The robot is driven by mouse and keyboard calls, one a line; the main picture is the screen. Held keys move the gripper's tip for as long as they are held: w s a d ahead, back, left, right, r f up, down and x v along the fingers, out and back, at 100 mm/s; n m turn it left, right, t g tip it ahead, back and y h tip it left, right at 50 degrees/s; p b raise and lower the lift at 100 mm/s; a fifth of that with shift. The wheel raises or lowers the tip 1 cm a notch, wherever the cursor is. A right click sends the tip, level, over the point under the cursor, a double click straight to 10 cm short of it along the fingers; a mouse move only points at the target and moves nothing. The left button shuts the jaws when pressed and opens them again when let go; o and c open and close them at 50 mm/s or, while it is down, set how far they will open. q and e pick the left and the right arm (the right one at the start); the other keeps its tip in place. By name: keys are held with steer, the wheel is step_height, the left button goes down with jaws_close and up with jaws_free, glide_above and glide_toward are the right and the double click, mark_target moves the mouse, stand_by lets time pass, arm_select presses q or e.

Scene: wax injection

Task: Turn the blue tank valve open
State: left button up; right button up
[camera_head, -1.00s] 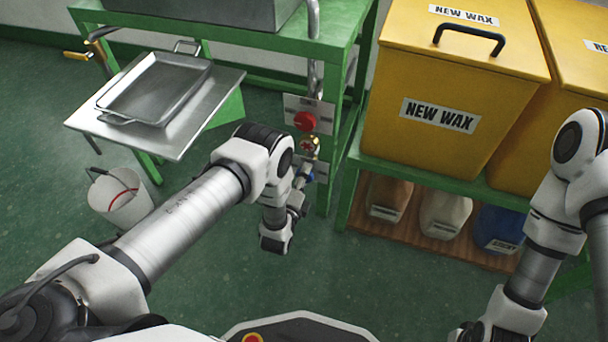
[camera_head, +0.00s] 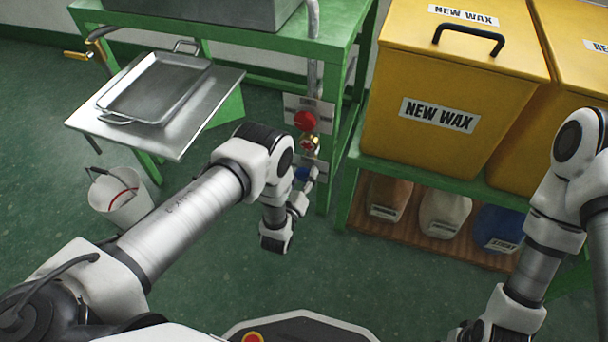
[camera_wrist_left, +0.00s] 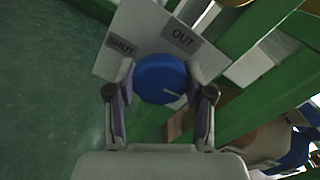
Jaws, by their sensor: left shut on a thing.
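The blue tank valve (camera_wrist_left: 160,78) is a round blue knob with a white mark on its lower right part. It sits in front of a white plate (camera_wrist_left: 122,62) with the labels SHUT at the left and OUT at the right. My left gripper (camera_wrist_left: 160,85) is shut on the knob, one finger at each side. In the head view the blue valve (camera_head: 302,174) shows only in part behind my left gripper (camera_head: 308,182). My right arm stands at the right edge of the head view, and its fingertips are not in view.
A red knob (camera_head: 305,121) and a brass valve (camera_head: 311,142) are just above the blue valve. Green frame legs (camera_head: 327,185) stand close by. A metal tray (camera_head: 155,90) and a white bucket (camera_head: 120,203) are at the left.

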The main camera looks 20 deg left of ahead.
arm_select(q)
steer(key=shift+m, duration=0.5)
steer(key=o, duration=1.2)
steer(key=s, duration=0.7)
steer(key=shift+s+a, duration=0.1)
steer(key=shift+s, duration=0.1)
